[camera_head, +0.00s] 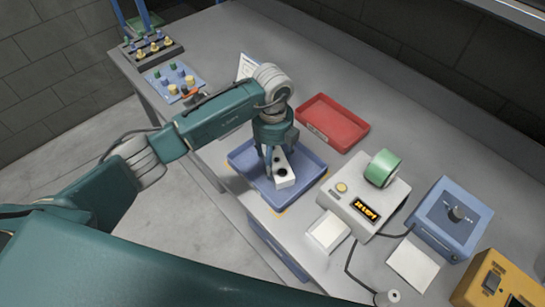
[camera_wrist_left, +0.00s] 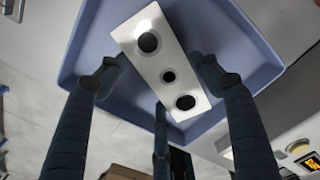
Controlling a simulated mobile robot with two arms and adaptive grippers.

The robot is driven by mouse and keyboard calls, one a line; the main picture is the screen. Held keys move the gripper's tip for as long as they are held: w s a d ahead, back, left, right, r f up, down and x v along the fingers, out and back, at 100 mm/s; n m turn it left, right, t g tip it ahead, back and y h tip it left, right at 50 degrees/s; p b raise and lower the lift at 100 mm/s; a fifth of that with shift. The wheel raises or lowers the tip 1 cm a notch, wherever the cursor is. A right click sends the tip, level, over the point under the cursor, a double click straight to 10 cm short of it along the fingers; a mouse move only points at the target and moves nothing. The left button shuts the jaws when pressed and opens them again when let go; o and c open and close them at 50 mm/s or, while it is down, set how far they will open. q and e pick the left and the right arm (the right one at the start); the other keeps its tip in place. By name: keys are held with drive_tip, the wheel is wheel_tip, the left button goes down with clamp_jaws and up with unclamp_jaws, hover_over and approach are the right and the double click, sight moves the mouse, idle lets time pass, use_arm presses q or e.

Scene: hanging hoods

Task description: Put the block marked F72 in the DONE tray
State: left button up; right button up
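A white block (camera_head: 285,180) with dark round holes is over the blue tray (camera_head: 310,166), in or just above it. In the left wrist view the block (camera_wrist_left: 168,72) lies slantwise between my left gripper's fingers, with the blue tray (camera_wrist_left: 72,50) behind it. My left gripper (camera_head: 275,166) points down at the block. Its fingertips are close against both long sides, but I cannot tell whether they press on it. No F72 mark is readable. A red tray (camera_head: 335,122) has a small label I cannot read; no DONE sign is legible. My right gripper is not in view.
A grey device (camera_head: 355,207) with a green roll (camera_head: 383,168) and lit display stands right of the blue tray. A blue box with a knob (camera_head: 450,217) and a yellow device (camera_head: 495,285) are farther right. Racks of coloured pegs (camera_head: 153,48) stand at the far left corner.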

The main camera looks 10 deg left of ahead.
sight(273, 160)
use_arm(q)
drive_tip(key=shift+o, duration=0.9)
drive_tip(key=shift+r, duration=0.1)
drive_tip(key=shift+r, duration=0.2)
wheel_tip(273, 160, up, 12)
drive_tip(key=b, duration=0.3)
drive_tip(key=shift+b, duration=0.3)
drive_tip(key=shift+f, duration=0.15)
